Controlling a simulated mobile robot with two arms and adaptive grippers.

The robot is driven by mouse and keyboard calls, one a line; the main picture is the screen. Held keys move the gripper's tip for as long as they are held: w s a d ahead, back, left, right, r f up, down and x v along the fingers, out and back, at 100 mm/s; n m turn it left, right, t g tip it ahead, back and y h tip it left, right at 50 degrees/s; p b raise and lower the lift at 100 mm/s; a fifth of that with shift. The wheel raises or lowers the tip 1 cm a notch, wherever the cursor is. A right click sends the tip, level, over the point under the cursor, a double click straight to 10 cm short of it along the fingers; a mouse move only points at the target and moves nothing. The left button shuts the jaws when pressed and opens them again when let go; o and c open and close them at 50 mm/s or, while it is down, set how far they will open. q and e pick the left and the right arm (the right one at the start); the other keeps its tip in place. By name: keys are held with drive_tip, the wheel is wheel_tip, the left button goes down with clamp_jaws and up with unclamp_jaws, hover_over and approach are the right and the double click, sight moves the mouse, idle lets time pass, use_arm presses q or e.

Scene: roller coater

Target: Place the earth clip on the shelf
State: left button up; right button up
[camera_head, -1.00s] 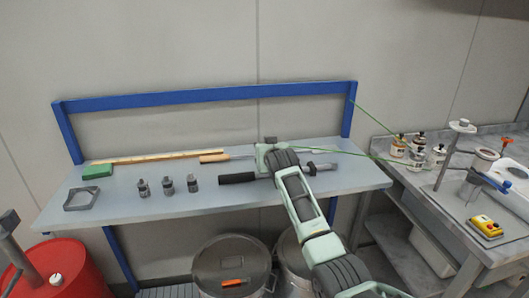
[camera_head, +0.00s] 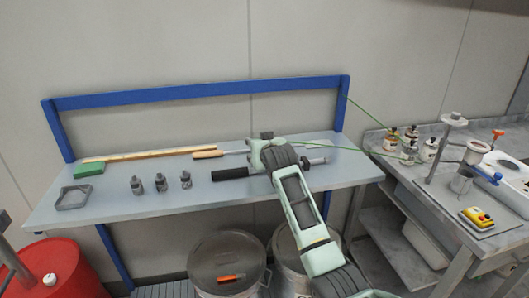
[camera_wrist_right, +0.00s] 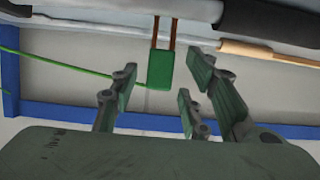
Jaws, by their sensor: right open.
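The earth clip (camera_wrist_right: 160,70), a small green block with two copper-coloured prongs, shows in the right wrist view with its prongs at the shelf's edge. A green wire runs from it to the left. My right gripper (camera_wrist_right: 160,92) is open, with fingers on both sides of the clip and gaps between. In the head view my right gripper (camera_head: 262,150) is over the back part of the grey shelf (camera_head: 110,218); its fingers and the clip are hidden there. I cannot tell whether the clip rests on the shelf or grips it. My left gripper is out of view.
On the shelf are a black-handled tool (camera_head: 230,173), a wooden-handled tool (camera_head: 208,154), several metal fittings (camera_head: 160,183), a green block (camera_head: 88,169) and a square frame (camera_head: 74,198). A blue rail (camera_head: 200,90) runs behind. Drums stand below; a cluttered bench (camera_head: 455,215) is at right.

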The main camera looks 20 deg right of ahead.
drive_tip(key=v, duration=0.8)
drive_tip(key=shift+b, duration=0.4)
